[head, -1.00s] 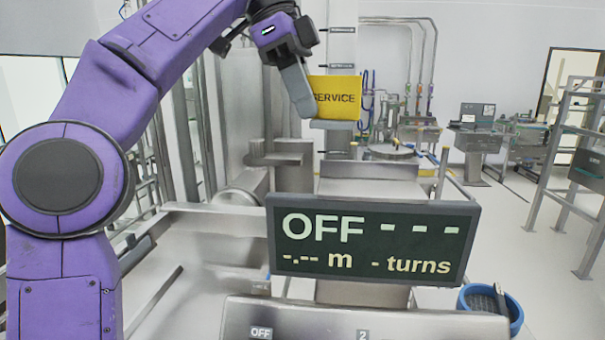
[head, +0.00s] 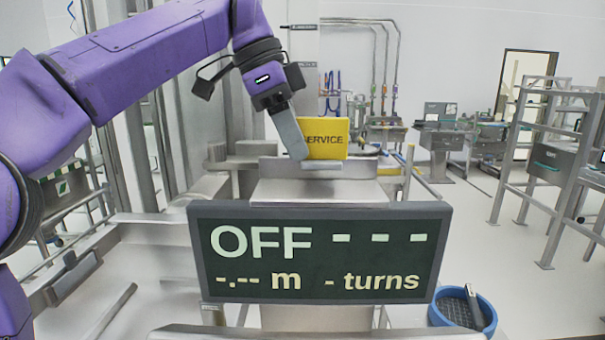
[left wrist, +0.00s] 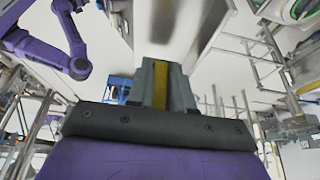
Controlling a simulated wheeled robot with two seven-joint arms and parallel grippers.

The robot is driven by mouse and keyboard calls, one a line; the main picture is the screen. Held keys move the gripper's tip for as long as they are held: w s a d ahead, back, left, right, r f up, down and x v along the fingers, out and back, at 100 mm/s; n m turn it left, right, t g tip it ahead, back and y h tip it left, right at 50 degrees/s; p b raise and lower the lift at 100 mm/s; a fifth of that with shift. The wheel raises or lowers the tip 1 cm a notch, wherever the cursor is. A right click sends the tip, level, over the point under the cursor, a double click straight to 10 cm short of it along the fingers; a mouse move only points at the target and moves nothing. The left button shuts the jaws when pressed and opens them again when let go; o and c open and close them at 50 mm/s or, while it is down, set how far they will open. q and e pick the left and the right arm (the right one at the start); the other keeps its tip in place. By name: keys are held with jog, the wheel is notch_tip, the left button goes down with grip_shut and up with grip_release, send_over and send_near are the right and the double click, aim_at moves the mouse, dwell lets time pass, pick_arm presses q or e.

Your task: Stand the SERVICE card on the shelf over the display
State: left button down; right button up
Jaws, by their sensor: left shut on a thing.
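The yellow SERVICE card (head: 328,136) is upright in my left gripper (head: 305,158), its first letter hidden behind a grey finger. In the left wrist view the card's yellow edge (left wrist: 160,84) shows between the two fingers of the left gripper (left wrist: 165,80). The dark display (head: 320,252) reads "OFF" and "turns". A metal shelf (head: 352,168) lies behind and above the display. The card overlaps the shelf's upper edge in the picture; whether they touch, I cannot tell. My right gripper is not in view.
A blue round bin (head: 440,312) with a dark handled item stands to the right of the display. A metal frame (head: 560,165) stands at the right. Metal posts and pipes rise behind the card. Pale floor is open at the right.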

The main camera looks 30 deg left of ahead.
pick_arm(q)
jog(key=f+b, duration=0.3)
jog(key=shift+s+d+f, duration=0.15)
jog(key=shift+s, duration=0.2)
jog(key=shift+w+f, duration=0.15)
jog(key=shift+f, duration=0.05)
jog(key=shift+w+a, duration=0.3)
jog(key=shift+a, duration=0.05)
jog(key=shift+s+f, duration=0.1)
jog(key=shift+s, duration=0.15)
jog(key=c, duration=1.1)
grip_release()
jog(key=shift+s+d, duration=0.1)
jog(key=shift+o, duration=0.4)
jog(key=shift+w, duration=0.2)
jog(key=shift+s, duration=0.1)
